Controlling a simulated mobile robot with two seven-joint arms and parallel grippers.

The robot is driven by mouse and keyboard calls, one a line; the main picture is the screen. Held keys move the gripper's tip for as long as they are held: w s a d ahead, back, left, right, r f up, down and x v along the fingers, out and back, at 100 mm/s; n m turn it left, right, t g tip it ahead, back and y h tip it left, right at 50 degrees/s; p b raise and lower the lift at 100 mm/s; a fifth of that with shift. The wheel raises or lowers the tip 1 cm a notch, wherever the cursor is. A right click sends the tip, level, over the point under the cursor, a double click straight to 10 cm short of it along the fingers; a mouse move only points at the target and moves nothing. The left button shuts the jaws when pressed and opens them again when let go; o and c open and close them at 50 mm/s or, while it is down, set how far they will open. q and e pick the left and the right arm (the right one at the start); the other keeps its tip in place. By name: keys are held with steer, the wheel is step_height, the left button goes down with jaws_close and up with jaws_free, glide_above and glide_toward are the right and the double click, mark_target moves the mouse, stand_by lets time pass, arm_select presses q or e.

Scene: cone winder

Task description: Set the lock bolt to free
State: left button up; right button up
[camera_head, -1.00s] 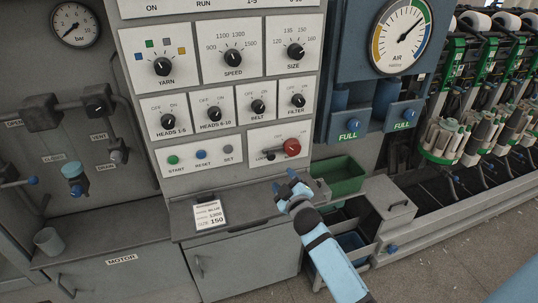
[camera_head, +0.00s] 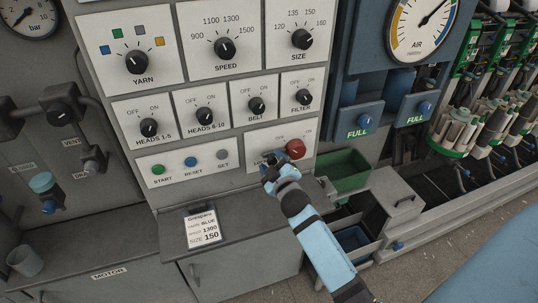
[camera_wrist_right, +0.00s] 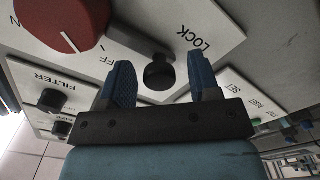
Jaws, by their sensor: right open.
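The lock bolt (camera_wrist_right: 160,72) is a small black knob beside the word LOCK on a white panel in the right wrist view. My right gripper (camera_wrist_right: 157,62) is open, with one blue finger on each side of the bolt and visible gaps between. In the head view my right gripper (camera_head: 272,168) is at the lower panel, just left of and below the red knob (camera_head: 296,148), and covers much of the bolt. The red knob also fills the upper left of the right wrist view (camera_wrist_right: 65,20). My left gripper is not in view.
Start, reset and set buttons (camera_head: 190,161) are left of the lock panel. The filter knob (camera_head: 303,97) and belt knob (camera_head: 257,105) are above it. A green bin (camera_head: 345,170) is to the right. An order card (camera_head: 203,228) lies on the ledge below.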

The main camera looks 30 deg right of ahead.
mark_target(253, 156)
steer(key=shift+w, duration=0.35)
steer(key=shift+s, duration=0.2)
steer(key=shift+r, duration=0.1)
steer(key=shift+c, duration=1.3)
jaws_close()
steer(key=shift+w+a, duration=0.1)
steer(key=shift+a, duration=0.4)
steer(key=a, duration=0.3)
steer(key=shift+w+a, duration=0.25)
steer(key=shift+w, duration=0.15)
steer(key=shift+d, duration=0.15)
steer(key=shift+o, duration=0.2)
jaws_free()
steer(key=shift+o, duration=1.1)
steer(key=shift+w, duration=0.1)
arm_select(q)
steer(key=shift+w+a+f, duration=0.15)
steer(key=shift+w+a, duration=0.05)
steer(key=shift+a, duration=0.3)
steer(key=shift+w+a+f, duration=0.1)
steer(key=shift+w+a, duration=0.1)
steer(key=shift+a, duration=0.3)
